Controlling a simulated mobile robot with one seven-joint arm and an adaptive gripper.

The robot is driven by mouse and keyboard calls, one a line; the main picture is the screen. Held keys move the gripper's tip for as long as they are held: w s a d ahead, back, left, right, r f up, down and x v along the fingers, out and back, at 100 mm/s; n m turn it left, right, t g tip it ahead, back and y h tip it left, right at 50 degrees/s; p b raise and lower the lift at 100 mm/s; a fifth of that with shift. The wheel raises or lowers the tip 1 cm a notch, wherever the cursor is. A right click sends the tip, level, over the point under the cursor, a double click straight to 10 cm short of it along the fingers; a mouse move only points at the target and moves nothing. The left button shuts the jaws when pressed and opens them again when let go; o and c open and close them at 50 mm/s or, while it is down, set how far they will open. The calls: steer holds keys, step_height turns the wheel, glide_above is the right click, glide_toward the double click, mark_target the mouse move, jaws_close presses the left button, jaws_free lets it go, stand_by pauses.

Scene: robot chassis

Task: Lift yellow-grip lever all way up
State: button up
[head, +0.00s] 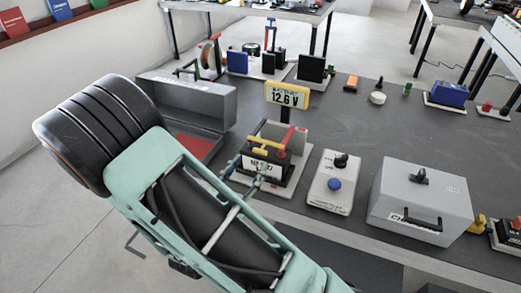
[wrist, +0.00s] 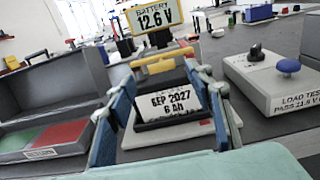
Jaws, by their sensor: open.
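The yellow-grip lever (wrist: 162,59) is a yellow crossbar on a small device with a white "SEP 2027" label (wrist: 168,105). The device stands on a pale base. In the head view the yellow grip (head: 272,149) shows just beyond my gripper (head: 253,173). My gripper (wrist: 157,78) is open, with its blue finger pads to the left and right of the device's front. The fingertips are close to the bar, near its two ends. I cannot tell whether they touch it. Nothing is held between the fingers.
A yellow "12.6 V" battery sign (head: 287,95) stands behind the device. An open grey case (head: 220,108) with a red inside is on the left. A load tester with a blue knob (head: 334,184) and a grey box (head: 421,197) are on the right. The dark tabletop (head: 350,122) behind has bare areas.

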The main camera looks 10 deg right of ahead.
mark_target(259, 151)
steer(key=x, duration=0.8)
steer(key=shift+s, duration=0.1)
steer(key=shift+c, duration=0.3)
jaws_close()
